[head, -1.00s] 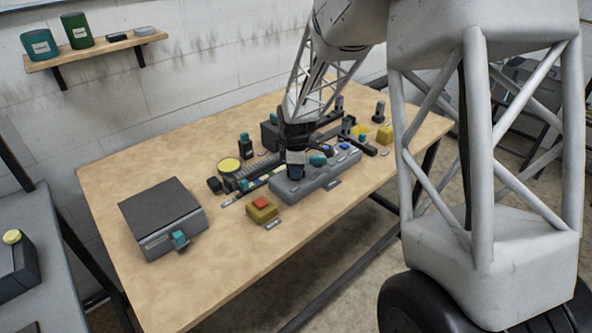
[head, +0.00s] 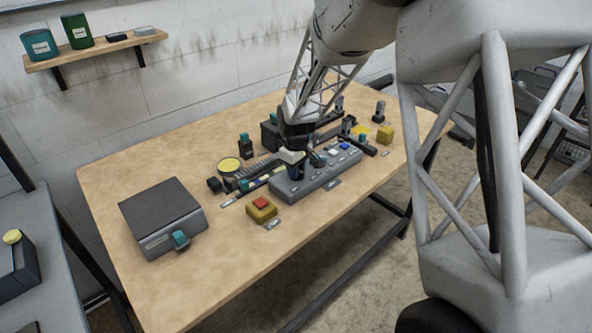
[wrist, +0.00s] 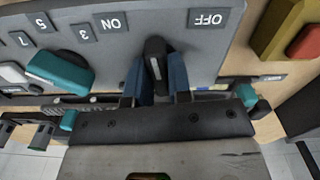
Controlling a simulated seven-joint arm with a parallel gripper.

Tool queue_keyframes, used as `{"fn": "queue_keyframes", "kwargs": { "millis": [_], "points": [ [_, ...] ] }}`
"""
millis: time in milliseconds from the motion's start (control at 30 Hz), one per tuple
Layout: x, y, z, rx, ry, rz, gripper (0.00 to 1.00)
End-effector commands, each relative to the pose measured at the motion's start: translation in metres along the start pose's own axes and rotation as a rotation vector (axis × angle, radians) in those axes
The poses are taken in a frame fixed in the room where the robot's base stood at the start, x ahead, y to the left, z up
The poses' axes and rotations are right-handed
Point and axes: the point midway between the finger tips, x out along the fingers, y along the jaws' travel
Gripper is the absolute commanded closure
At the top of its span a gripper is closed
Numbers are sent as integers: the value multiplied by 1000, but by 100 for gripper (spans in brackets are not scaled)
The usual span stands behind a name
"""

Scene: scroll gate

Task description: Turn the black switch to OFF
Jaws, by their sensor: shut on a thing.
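The black switch (wrist: 156,58) is a narrow lever on the grey panel (wrist: 150,12) in the wrist view. It points between the ON label (wrist: 111,22), on its left, and the OFF label (wrist: 208,18), on its right. My gripper (wrist: 155,76) is shut on the lever, with one blue finger on each side. In the head view my gripper (head: 297,180) is down at the left part of the grey panel (head: 322,180). The switch is hidden there behind the fingers.
A teal knob (wrist: 62,72) stands left of the switch on the panel. A yellow box with a red button (head: 262,209) is left of the panel. A dark grey box (head: 162,215) stands further left. The front table edge is clear.

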Motion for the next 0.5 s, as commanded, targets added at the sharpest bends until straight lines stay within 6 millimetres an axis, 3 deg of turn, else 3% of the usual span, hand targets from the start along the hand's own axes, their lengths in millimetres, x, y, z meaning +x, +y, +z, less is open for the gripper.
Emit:
{"fn": "queue_keyframes", "kwargs": {
  "millis": [500],
  "points": [
    [-1,0,0,489,0,0,100]
  ]
}}
